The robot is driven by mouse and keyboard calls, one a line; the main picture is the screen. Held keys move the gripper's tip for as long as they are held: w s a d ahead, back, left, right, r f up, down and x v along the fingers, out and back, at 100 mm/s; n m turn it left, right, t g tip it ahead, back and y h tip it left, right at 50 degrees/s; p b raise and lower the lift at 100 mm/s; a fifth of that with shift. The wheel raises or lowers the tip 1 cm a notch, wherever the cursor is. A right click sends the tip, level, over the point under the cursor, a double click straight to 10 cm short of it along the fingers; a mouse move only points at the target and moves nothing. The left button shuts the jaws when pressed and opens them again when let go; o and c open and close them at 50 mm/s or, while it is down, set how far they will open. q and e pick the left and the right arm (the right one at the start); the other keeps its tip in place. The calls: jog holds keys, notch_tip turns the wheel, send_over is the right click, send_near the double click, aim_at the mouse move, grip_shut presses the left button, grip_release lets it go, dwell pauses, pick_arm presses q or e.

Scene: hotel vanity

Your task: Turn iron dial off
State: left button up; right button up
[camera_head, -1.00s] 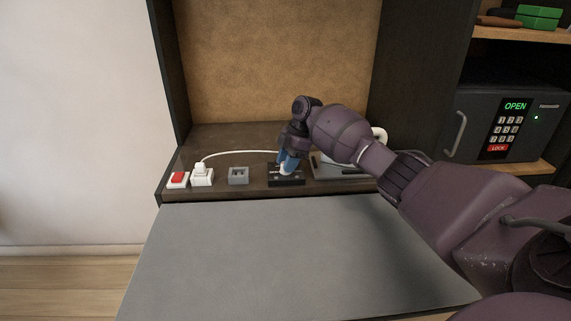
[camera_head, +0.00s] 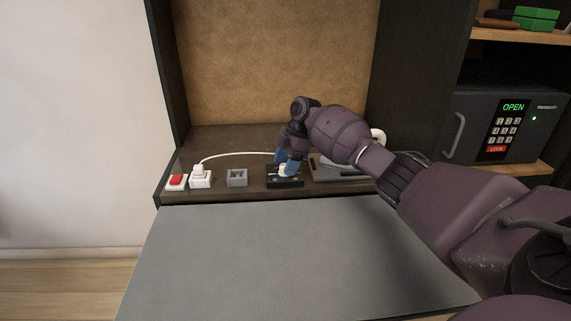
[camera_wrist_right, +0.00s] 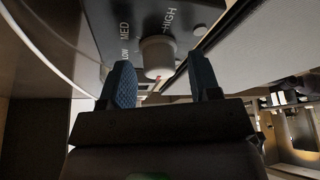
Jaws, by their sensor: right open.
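The dial (camera_wrist_right: 157,55) is a pale round knob on a dark panel (camera_head: 285,183) on the vanity counter. In the right wrist view the panel carries the words LOW, MED and HIGH, and a small red mark shows at the knob's edge. The knob also shows as a white spot in the head view (camera_head: 287,170). My right gripper (camera_head: 289,165) is open, its blue fingertips spread on either side of the knob with gaps in the right wrist view (camera_wrist_right: 163,75). A grey and white object (camera_head: 338,172), perhaps the iron, is partly hidden behind my right arm. My left gripper is out of view.
Left along the counter are a red switch (camera_head: 176,181), a white plug (camera_head: 201,177) with a white cord, and a grey socket box (camera_head: 237,177). A safe (camera_head: 505,125) reading OPEN stands on the right shelf. The grey surface (camera_head: 290,260) in front is clear.

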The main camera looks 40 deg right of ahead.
jog(key=v, duration=1)
jog(key=shift+r+p, duration=0.25)
jog(key=shift+p, duration=0.1)
jog(key=shift+d, duration=0.15)
